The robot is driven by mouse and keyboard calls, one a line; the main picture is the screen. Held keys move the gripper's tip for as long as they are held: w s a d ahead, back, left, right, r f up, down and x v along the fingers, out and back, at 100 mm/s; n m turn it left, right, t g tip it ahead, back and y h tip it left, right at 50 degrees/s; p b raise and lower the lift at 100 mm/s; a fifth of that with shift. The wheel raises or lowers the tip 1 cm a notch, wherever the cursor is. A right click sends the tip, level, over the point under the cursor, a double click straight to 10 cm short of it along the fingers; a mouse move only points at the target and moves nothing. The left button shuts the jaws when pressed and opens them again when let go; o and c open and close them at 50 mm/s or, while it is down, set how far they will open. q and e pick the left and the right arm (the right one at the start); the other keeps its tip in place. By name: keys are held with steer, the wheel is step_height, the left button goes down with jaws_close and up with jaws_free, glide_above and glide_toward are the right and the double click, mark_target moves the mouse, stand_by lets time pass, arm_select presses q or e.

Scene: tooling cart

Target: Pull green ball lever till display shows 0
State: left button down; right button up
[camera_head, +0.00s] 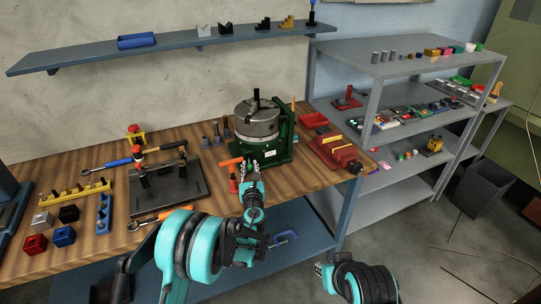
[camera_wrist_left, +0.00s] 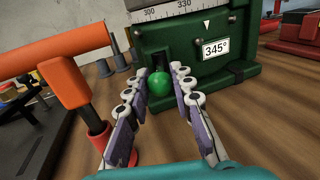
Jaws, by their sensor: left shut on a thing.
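A green rotary fixture (camera_head: 262,146) with a round grey chuck (camera_head: 257,119) on top stands on the wooden bench. In the left wrist view its green body (camera_wrist_left: 235,75) carries a white display (camera_wrist_left: 215,48) reading 345°, below a scale ring (camera_wrist_left: 170,10) marked 300 and 330. The green ball lever (camera_wrist_left: 160,83) sticks out of a dark slot, low on the front. My left gripper (camera_wrist_left: 161,85) is shut on the ball, one finger on each side. The ball is hidden in the head view, where the left gripper (camera_head: 250,172) is in front of the fixture.
An orange-handled tool (camera_wrist_left: 75,60) stands close left of my left gripper. A dark plate fixture (camera_head: 165,190) and small blocks lie to the left. A grey shelf rack (camera_head: 420,65) stands at right.

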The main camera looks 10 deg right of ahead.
arm_select(q)
steer(key=shift+w+d, duration=0.1)
steer(key=shift+d, duration=0.55)
steer(key=shift+w+d+b, duration=0.1)
steer(key=shift+d+b, duration=0.2)
steer(key=shift+d, duration=0.65)
steer(key=shift+w+d+r, duration=0.1)
steer(key=shift+w+d, duration=0.2)
steer(key=shift+d, duration=0.3)
steer(key=shift+a+b, duration=0.3)
